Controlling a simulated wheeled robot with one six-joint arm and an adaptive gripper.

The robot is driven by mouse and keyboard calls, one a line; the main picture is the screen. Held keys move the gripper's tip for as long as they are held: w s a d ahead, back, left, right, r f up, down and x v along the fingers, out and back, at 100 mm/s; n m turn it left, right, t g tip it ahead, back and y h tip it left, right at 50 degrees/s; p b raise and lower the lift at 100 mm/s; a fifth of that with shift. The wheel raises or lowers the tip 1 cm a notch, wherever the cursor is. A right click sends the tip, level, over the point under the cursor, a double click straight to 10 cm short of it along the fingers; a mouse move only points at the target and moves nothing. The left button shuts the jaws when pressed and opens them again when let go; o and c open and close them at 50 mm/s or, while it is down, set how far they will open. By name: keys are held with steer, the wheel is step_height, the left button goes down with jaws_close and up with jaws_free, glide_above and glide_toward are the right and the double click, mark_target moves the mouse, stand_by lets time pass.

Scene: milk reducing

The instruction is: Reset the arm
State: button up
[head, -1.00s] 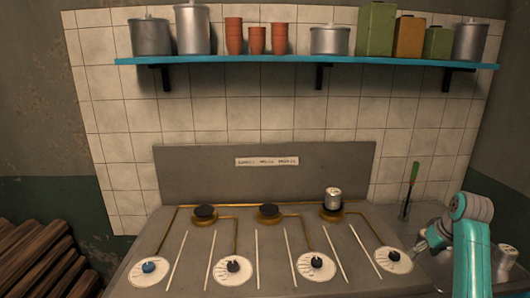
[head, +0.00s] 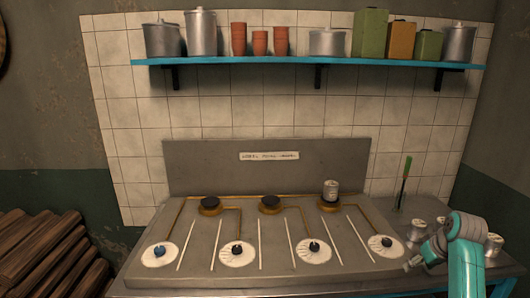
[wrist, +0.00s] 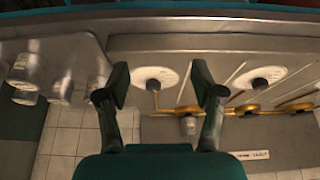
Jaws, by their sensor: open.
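My arm, grey and teal, stands at the right of the head view, with my gripper (head: 412,262) low beside the stove's right end. In the wrist view, which looks upside down, my gripper (wrist: 160,94) has its two dark fingers wide apart, with nothing between them. A small metal can (head: 330,190) stands on the right burner of the grey stove (head: 290,262). The can also shows in the wrist view (wrist: 188,126), beyond the fingers.
Several metal cans (head: 494,245) stand on the right counter, partly hidden by my arm. A green-handled tool (head: 405,180) stands behind them. Dials (head: 387,246) line the stove front. A blue shelf (head: 300,61) with pots and tins hangs above. Logs (head: 45,255) lie at left.

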steer(key=s+a+f+t, duration=0.1)
steer(key=s+a+f, duration=0.35)
steer(key=f, duration=0.55)
steer(key=s+a+f+t, duration=0.1)
steer(key=s+a+f, duration=0.4)
steer(key=f, duration=0.4)
steer(key=s+a+f+m+t+h, duration=0.1)
steer(key=s+a+f, duration=0.35)
steer(key=s, duration=0.25)
steer(key=s+a+f+t, duration=0.2)
steer(key=s+a+f, duration=0.1)
steer(key=s+a, duration=0.4)
steer(key=s+a+r+t, duration=0.1)
steer(key=s+a+r, duration=0.15)
steer(key=s, duration=0.65)
steer(key=s+a+r+t, duration=0.1)
steer(key=s+a+r, duration=0.15)
steer(key=s, duration=0.75)
steer(key=s+a+r+t, duration=0.3)
steer(key=s+r, duration=1.2)
steer(key=r, duration=0.1)
steer(key=shift+y, duration=0.4)
